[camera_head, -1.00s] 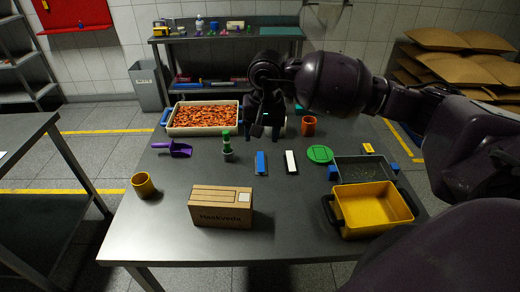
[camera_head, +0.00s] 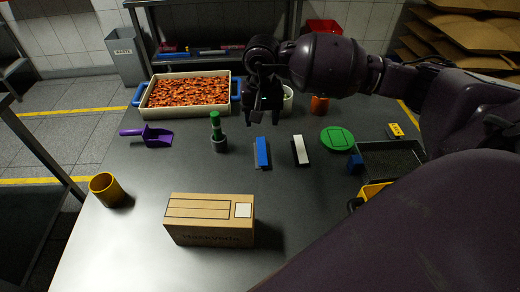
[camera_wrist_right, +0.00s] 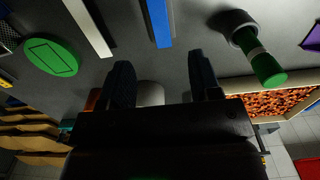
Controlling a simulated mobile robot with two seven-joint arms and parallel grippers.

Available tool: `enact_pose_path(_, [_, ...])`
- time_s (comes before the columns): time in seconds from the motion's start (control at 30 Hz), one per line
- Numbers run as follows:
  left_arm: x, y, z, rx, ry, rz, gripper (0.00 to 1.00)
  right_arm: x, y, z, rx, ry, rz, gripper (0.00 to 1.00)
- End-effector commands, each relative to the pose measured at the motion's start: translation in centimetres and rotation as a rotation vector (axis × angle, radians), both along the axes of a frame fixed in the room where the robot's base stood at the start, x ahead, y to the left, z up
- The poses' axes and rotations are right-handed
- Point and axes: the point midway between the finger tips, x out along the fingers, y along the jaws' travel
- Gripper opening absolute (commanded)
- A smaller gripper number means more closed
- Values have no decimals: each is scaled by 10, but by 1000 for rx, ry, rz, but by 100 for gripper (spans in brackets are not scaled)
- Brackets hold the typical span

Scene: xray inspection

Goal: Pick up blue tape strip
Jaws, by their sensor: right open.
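The blue tape strip (camera_head: 262,152) is a narrow blue bar on the dark table, left of a similar white strip (camera_head: 300,150). In the right wrist view the blue strip (camera_wrist_right: 159,22) is at the top centre, beyond my fingertips. My right gripper (camera_head: 264,118) is open and empty, just behind the blue strip in the head view and apart from it. Its two dark fingers (camera_wrist_right: 162,78) show spread in the right wrist view. My left gripper is not in view.
A green bottle (camera_head: 217,130) stands left of the blue strip, and a green disc (camera_head: 337,139) lies right. A cardboard box (camera_head: 210,237) is in front. A tray of orange-red pieces (camera_head: 148,110) is behind. Bare table lies between the strip and the box.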

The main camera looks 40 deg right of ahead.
Motion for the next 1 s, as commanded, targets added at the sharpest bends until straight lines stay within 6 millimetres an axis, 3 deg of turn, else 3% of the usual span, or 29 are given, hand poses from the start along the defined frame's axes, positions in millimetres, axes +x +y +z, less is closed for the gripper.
enact_pose_path(0.2, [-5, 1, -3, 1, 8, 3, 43, -1, 0, -31, 1, 2, -1, 57])
enact_pose_path(0.5, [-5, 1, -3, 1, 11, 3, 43, -2, 1, -51, 1, 1, 0, 57])
enact_pose_path(0.8, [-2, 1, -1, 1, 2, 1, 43, -5, 2, -90, 1, 1, -2, 57])
enact_pose_path(1.0, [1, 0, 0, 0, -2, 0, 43, -5, 2, -97, -1, -1, 1, 57])
